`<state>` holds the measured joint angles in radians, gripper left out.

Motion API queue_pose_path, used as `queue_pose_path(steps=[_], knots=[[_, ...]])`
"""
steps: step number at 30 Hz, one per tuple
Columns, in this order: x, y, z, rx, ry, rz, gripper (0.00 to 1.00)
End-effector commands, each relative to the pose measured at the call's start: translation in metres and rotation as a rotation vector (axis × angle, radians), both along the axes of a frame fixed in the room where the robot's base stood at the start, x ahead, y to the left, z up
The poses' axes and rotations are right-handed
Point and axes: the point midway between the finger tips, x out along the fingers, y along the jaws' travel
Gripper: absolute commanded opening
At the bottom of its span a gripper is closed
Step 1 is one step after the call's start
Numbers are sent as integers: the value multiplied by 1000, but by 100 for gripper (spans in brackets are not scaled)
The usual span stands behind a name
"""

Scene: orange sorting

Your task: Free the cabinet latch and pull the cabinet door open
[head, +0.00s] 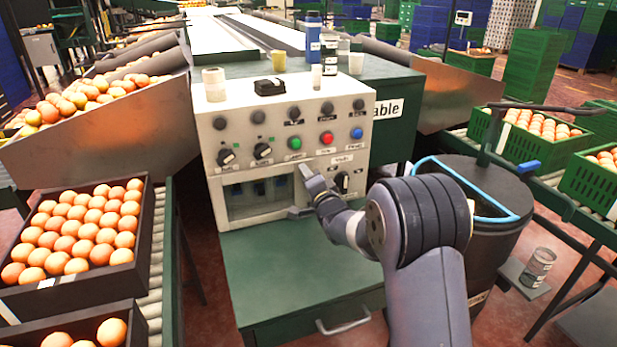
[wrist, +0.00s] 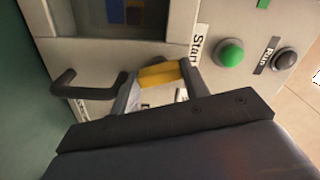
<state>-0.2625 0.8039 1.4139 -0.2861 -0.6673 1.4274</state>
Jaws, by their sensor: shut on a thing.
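The cabinet (head: 215,165) is a pale control box with a windowed section low on its front. In the wrist view, the pale door frame (wrist: 95,50) surrounds a dark window, and a black bar handle (wrist: 85,92) sticks out at left. A yellow piece, apparently the latch (wrist: 158,75), lies between the fingers of my gripper (wrist: 158,72). My gripper is shut on it. In the head view, my gripper (head: 304,192) is at the right side of the window, and the latch and handle cannot be made out there. The door looks closed.
A green button (wrist: 230,52) is close to my fingers. Knobs and red (head: 326,138) and blue buttons line the panel above. A green ledge (head: 290,260) extends below. An orange crate (head: 140,250) stands left, a dark bin (head: 500,250) right. Cups and bottles stand on top.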

Motion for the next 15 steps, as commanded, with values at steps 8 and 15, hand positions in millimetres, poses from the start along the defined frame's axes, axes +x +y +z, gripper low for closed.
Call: queue_pose_path(steps=[8, 15], knots=[[0, 0, 0, 99, 46, -1, 2], [0, 0, 0, 127, 59, -1, 2]])
